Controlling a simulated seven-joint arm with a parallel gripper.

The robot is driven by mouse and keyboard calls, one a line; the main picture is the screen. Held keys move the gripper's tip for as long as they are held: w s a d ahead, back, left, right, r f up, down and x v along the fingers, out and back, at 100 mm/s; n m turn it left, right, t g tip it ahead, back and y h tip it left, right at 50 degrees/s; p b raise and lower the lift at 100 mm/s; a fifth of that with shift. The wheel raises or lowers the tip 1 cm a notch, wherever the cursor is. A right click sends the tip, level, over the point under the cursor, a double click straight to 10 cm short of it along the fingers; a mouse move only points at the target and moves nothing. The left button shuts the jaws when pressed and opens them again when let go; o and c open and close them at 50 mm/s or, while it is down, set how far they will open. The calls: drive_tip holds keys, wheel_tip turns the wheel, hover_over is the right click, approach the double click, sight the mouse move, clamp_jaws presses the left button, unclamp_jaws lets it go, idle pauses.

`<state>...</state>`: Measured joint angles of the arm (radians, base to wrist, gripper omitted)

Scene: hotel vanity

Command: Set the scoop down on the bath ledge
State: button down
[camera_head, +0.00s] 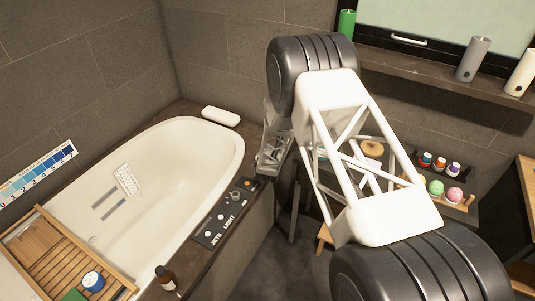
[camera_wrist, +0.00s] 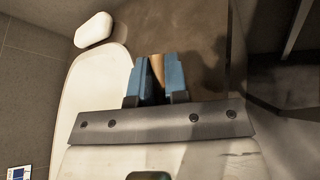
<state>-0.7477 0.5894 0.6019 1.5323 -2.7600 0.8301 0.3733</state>
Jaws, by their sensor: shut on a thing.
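In the wrist view my gripper (camera_wrist: 157,82) has its blue fingers closed around a narrow tan, wood-coloured piece, which I take to be the scoop (camera_wrist: 157,68). Only this small part shows between the fingers; the rest of the scoop is hidden. The brown bath ledge (camera_wrist: 200,45) lies behind the fingers in that view; I cannot tell whether the scoop touches it. In the head view the bath ledge (camera_head: 186,110) runs around the white tub, and my arm hides the gripper's fingertips and the scoop.
A white bath pillow (camera_head: 221,116) rests at the tub's far end. A control panel (camera_head: 222,224) with knobs sits on the right ledge, with a brown bottle (camera_head: 165,279) nearer. A wooden bath tray (camera_head: 58,252) spans the tub. A shelf with colourful bath bombs (camera_head: 454,195) stands right.

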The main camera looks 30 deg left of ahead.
drive_tip(key=shift+w+a+f, duration=0.2)
drive_tip(key=shift+w+a, duration=0.85)
drive_tip(key=shift+w, duration=0.2)
drive_tip(key=shift+f, duration=1.75)
drive_tip(key=shift+f, duration=0.1)
drive_tip(key=c, duration=1.1)
unclamp_jaws()
drive_tip(key=shift+c, duration=0.2)
drive_tip(key=shift+s, duration=0.1)
drive_tip(key=shift+s+d+r, duration=0.25)
drive_tip(key=shift+s+r, duration=0.1)
drive_tip(key=v, duration=1.1)
